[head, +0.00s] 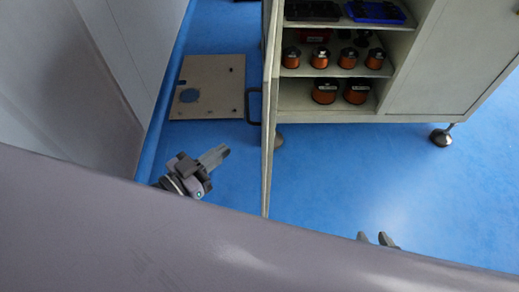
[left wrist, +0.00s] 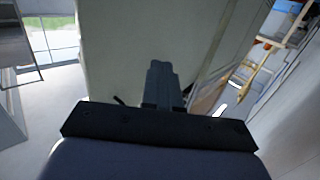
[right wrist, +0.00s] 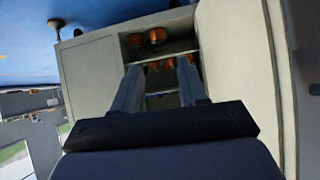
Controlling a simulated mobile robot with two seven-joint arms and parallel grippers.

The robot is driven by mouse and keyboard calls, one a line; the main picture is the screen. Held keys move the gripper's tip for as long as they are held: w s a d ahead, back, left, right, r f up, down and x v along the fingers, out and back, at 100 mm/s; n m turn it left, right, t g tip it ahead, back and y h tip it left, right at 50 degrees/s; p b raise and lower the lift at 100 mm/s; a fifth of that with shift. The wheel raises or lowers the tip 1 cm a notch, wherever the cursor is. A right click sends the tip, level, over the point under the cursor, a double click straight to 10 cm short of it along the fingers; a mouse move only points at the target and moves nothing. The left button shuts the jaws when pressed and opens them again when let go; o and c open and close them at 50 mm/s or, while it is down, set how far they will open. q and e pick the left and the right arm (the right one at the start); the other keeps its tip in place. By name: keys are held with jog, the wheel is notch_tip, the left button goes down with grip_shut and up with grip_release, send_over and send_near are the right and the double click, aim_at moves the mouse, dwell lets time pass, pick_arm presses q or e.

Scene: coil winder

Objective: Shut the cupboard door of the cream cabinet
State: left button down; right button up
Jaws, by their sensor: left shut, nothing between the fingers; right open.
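The cream cabinet (head: 450,60) stands at the top right of the head view. Its cupboard door (head: 268,150) is wide open and seen nearly edge-on, with a dark handle (head: 254,105) on its left face. My left gripper (head: 222,152) is shut and empty, left of the door, on the handle side, with a gap in the picture. In the left wrist view its fingers (left wrist: 160,68) point at a broad pale panel. My right gripper (head: 377,239) is open and empty, right of the door. In the right wrist view (right wrist: 160,75) its fingers point toward the open shelves, with the door (right wrist: 232,60) beside them.
The shelves hold several copper coils (head: 325,90), a blue tray (head: 375,12) and a black tray (head: 313,10). A beige panel with a round hole (head: 215,85) lies on the blue floor behind the door. A grey wall (head: 70,70) stands at left.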

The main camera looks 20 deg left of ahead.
pick_arm(q)
jog(key=s+a+r+m+g+h+b, duration=0.1)
jog(key=s+a+m+g+h+b, duration=0.2)
jog(key=a+m+g+h+b, duration=0.55)
jog(key=w+d+m+g+p, duration=0.1)
jog(key=w+d+g+p, duration=0.1)
jog(key=d, duration=1.3)
jog(key=shift+w+d+m+g+h, duration=0.25)
jog(key=shift+d+m+g+h, duration=0.1)
jog(key=shift+g, duration=0.3)
pick_arm(e)
jog(key=shift+t+y, duration=0.3)
jog(key=shift+w+a+f, duration=0.1)
jog(key=shift+a+f, duration=0.25)
jog(key=shift+f, duration=0.3)
jog(key=shift+a+f, duration=0.35)
jog(key=shift+f, duration=0.35)
jog(key=shift+w+a+f, duration=0.1)
jog(key=shift+a+f, duration=0.25)
jog(key=shift+f, duration=0.3)
pick_arm(q)
jog(key=shift+r, duration=0.15)
